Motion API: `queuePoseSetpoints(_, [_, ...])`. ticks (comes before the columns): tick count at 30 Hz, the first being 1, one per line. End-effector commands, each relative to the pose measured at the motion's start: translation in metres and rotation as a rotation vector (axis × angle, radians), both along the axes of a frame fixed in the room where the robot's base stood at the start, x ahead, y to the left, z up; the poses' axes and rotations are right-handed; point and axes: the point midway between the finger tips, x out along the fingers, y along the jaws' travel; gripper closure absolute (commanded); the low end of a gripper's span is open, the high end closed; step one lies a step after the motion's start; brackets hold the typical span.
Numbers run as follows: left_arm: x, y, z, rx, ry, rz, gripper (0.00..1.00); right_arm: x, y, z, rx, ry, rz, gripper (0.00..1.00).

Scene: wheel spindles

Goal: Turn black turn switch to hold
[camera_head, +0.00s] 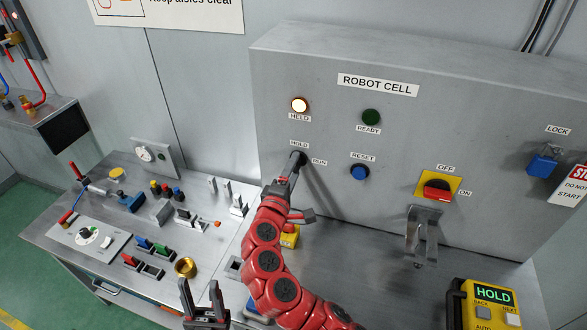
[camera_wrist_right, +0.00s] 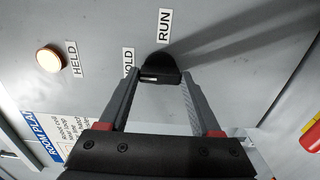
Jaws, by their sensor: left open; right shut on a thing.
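The black turn switch (camera_head: 300,157) sits on the grey ROBOT CELL panel between the HOLD label (camera_head: 299,144) and the RUN label (camera_head: 319,161). My right gripper (camera_head: 291,172) is at the switch, shut on it. In the right wrist view the switch (camera_wrist_right: 161,68) lies between my two fingers (camera_wrist_right: 160,82), and a short white mark shows on its lower left, near the partly hidden HOLD label (camera_wrist_right: 128,62). The HELD lamp (camera_head: 299,105) glows; the green READY lamp (camera_head: 371,117) looks dark. My left gripper (camera_head: 203,291) is open and empty at the bottom of the head view.
The blue RESET button (camera_head: 359,172) is right of the switch. A red rotary switch (camera_head: 437,190) on a yellow plate and a blue lock (camera_head: 542,164) are further right. A yellow HOLD pendant (camera_head: 486,305) stands front right. The left bench (camera_head: 140,262) carries several small switches and parts.

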Motion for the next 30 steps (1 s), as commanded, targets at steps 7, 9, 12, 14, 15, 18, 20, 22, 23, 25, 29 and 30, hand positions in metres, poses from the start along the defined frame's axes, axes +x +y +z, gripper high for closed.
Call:
queuePoseSetpoints(7, [0.0000,0.0000,0.0001,0.000,0.000,0.000,0.50,-0.0002,0.0008,-0.0014,-0.010,0.007,0.002,0.91])
queuePoseSetpoints(9, [0.0000,0.0000,0.0001,0.000,0.000,0.000,0.50,-0.0002,0.0008,-0.0015,-0.010,0.007,0.002,0.91])
queuePoseSetpoints(12, [0.0000,0.0000,0.0001,0.000,0.000,0.000,0.50,-0.0002,0.0008,-0.0015,-0.010,0.007,0.002,0.91])
queuePoseSetpoints(14, [0.0000,0.0000,0.0001,0.000,0.000,0.000,0.50,-0.0001,0.0009,-0.0016,-0.010,0.007,0.002,0.33])
queuePoseSetpoints(15, [0.0000,0.0000,0.0001,0.000,0.000,0.000,0.50,-0.0002,0.0008,-0.0015,-0.010,0.006,0.002,0.26])
queuePoseSetpoints(18, [0.0000,0.0000,0.0001,0.000,0.000,0.000,0.50,-0.0001,0.0007,-0.0012,-0.010,0.005,0.002,0.08])
queuePoseSetpoints(20, [0.0000,0.0000,0.0001,0.000,0.000,0.000,0.50,-0.0001,0.0006,-0.0010,-0.009,0.005,0.002,0.05])
queuePoseSetpoints(22, [0.0000,0.0000,0.0002,0.000,0.000,0.000,0.50,-0.0001,0.0004,-0.0009,-0.009,0.005,0.001,0.05])
queuePoseSetpoints(23, [0.0000,0.0000,0.0002,0.000,0.000,0.000,0.50,-0.0001,0.0004,-0.0009,-0.009,0.005,0.001,0.05])
queuePoseSetpoints(25, [0.0000,0.0000,0.0002,0.000,0.000,0.000,0.50,0.0000,0.0003,-0.0007,-0.009,0.004,0.001,0.05])
queuePoseSetpoints(29, [0.0000,0.0000,0.0000,0.000,0.000,0.000,0.50,0.0000,-0.0004,-0.0007,-0.009,0.004,0.001,0.05])
queuePoseSetpoints(30, [0.0000,0.0000,-0.0002,0.000,0.000,0.000,0.50,-0.0001,-0.0011,-0.0008,-0.009,0.004,0.000,0.05])
